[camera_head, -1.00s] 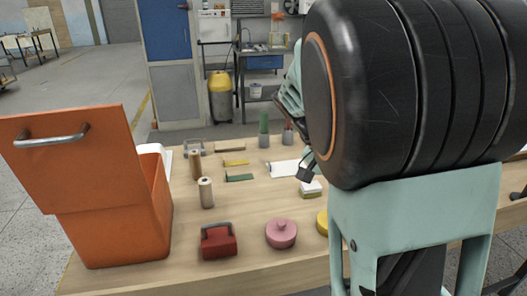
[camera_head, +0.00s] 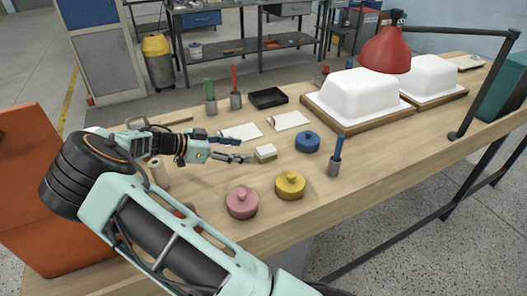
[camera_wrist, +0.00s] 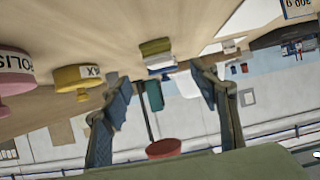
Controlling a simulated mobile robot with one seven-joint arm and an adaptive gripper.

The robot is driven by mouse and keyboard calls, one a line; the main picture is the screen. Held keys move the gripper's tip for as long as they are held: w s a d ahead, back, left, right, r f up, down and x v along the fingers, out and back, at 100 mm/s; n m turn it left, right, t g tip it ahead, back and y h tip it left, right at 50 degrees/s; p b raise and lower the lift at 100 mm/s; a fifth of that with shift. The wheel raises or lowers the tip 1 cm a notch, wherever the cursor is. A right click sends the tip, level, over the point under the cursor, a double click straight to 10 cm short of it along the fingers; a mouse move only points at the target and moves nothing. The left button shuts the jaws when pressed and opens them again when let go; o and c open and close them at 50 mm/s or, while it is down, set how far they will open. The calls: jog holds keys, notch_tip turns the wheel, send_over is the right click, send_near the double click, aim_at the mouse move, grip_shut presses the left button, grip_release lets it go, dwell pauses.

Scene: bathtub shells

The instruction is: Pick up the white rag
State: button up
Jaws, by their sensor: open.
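Two flat white pieces lie on the wooden table (camera_head: 215,190): one left of centre (camera_head: 240,131) and one further right (camera_head: 289,120). Either could be the white rag; I cannot tell which. My gripper (camera_head: 245,150) is open and empty, reaching rightward low over the table, just in front of the left white piece. A small white-and-yellow block (camera_head: 265,154) sits just beyond the fingertips. In the wrist view, the block (camera_wrist: 157,50) shows between the two open fingers (camera_wrist: 160,73), and the picture is upside down.
Pink (camera_head: 242,202), yellow (camera_head: 290,185) and blue (camera_head: 307,142) round pots stand near the block. Blue (camera_head: 335,158), green (camera_head: 210,97) and red (camera_head: 236,89) upright tools, a black tray (camera_head: 268,98), large white shells (camera_head: 365,95) and a red lamp (camera_head: 386,50) surround them. An orange bin (camera_head: 35,190) stands left.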

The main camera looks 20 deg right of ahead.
aim_at(262, 151)
jog(key=x, duration=1)
jog(key=shift+d+r, duration=0.1)
jog(key=shift+d, duration=0.2)
jog(key=c, duration=1.2)
jog(key=shift+r, duration=0.1)
jog(key=shift+c, duration=0.2)
